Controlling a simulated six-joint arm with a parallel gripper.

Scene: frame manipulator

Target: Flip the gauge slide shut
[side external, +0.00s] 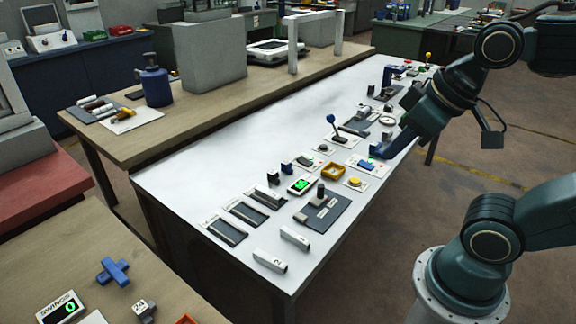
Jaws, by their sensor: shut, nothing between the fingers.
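My gripper (384,150) is low over the right edge of the white bench, with its fingers together and nothing seen between them. It is close to a small white plate with a blue rocker (367,164); I cannot tell whether they touch. Several dark slide tracks lie at the bench's left front, among them one track (222,230), a second track (246,212) and a third track (266,196). I cannot tell which fixture is the gauge slide, or its position, at this size.
Near my gripper are a blue ball lever (331,119), a yellow button (355,183) and an orange-framed box (333,171). A green display (301,185), a dark knob plate (325,212) and two white blocks stand nearer. The white bench (215,165) is clear along its left side.

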